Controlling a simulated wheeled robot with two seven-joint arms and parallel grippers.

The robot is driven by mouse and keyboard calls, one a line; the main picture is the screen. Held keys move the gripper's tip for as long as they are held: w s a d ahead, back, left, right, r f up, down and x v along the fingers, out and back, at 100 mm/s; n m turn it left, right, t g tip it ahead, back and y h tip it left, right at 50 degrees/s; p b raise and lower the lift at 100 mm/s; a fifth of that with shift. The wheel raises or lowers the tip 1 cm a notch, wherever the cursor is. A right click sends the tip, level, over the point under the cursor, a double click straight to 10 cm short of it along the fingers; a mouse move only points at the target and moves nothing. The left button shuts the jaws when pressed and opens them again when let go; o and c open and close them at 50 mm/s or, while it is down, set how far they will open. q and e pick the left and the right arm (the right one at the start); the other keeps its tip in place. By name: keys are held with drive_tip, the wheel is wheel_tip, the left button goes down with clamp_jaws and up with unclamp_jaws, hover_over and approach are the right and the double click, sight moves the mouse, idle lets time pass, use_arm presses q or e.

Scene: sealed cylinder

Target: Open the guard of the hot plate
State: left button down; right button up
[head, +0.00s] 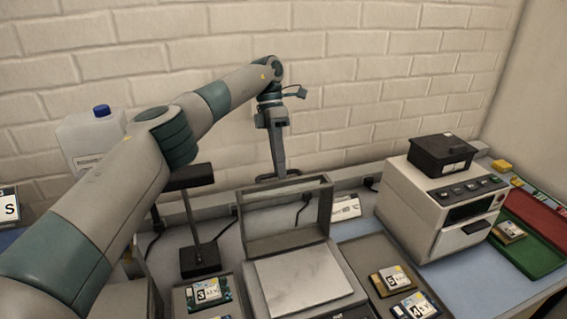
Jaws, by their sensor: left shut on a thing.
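The hot plate (306,279) is a pale, marked square surface on a grey body at the bottom centre of the head view. Its guard (288,243), a grey frame with see-through panels, stands raised along the back of the plate, and the plate's top lies uncovered. My left gripper (279,176) reaches down from above at the guard's upper back edge and is shut on the guard there. The exact grip point is small and partly hidden. My right gripper is not in view.
A white instrument (410,215) with a black box (441,154) on top stands to the right. A black stand (200,258) is left of the guard. Trays with labelled circuit boards flank the plate. A white jug (92,138) stands back left against the brick wall.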

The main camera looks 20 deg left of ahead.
use_arm(q)
drive_tip(key=shift+w+a+f, duration=0.1)
drive_tip(key=shift+w+f, duration=0.1)
drive_tip(key=shift+f, duration=0.4)
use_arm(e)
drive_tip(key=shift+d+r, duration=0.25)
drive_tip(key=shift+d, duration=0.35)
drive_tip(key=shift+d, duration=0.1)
use_arm(q)
drive_tip(key=c, duration=1.8)
unclamp_jaws()
drive_tip(key=shift+w+r, duration=0.1)
drive_tip(key=shift+w, duration=0.05)
drive_tip(key=shift+r, duration=0.25)
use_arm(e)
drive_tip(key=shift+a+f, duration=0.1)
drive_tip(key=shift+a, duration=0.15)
